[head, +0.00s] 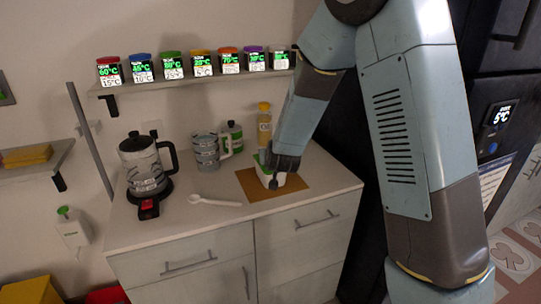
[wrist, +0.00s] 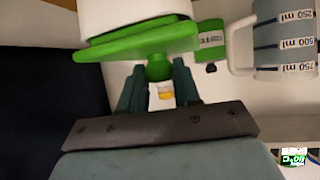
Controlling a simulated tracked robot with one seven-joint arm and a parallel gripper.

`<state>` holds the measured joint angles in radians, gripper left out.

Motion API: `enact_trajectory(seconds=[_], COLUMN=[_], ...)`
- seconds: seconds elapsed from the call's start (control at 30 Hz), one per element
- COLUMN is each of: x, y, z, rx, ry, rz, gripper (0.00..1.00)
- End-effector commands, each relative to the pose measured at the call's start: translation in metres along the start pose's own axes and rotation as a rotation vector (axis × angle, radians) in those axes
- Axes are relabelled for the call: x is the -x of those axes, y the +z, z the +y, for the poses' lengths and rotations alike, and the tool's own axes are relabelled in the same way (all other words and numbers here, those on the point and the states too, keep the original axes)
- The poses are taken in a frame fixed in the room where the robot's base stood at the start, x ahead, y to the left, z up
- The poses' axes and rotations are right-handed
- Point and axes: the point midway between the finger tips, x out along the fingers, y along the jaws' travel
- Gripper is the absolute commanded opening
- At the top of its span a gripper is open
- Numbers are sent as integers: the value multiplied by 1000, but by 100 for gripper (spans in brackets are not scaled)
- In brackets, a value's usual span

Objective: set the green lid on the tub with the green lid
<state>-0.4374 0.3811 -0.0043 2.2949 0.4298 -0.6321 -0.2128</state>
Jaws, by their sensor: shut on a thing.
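The white tub (head: 265,178) stands on the brown mat on the counter, partly hidden behind my gripper (head: 279,166). The green lid (head: 257,158) shows as a green edge at the tub's top left. In the wrist view, the green lid (wrist: 140,43) lies across the mouth of the white tub (wrist: 125,14), at a slight slant to it. My gripper (wrist: 158,70) is shut on the lid's round green knob, one finger on each side. Whether the lid is fully seated on the rim I cannot tell.
The brown mat (head: 290,191) has bare room at its front. A bottle (head: 264,125), a green-labelled container (head: 231,136) and a measuring jug (head: 207,151) stand behind and left. A white scoop (head: 215,201) and kettle (head: 146,165) are left. A shelf (head: 190,83) holds several dispensers.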

Motion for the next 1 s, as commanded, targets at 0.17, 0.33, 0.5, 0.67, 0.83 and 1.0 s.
enact_trajectory(seconds=[0.17,0.33,0.5,0.67,0.83,1.0], x=[-2,-3,-3,-3,-1,12], y=[4,5,5,5,2,-5], z=[0,0,0,0,-1,-2], rx=[0,1,1,1,1,2], ry=[0,0,0,0,-2,-3], rz=[-1,0,-1,0,1,1], gripper=[2,41,57,58,58,58])
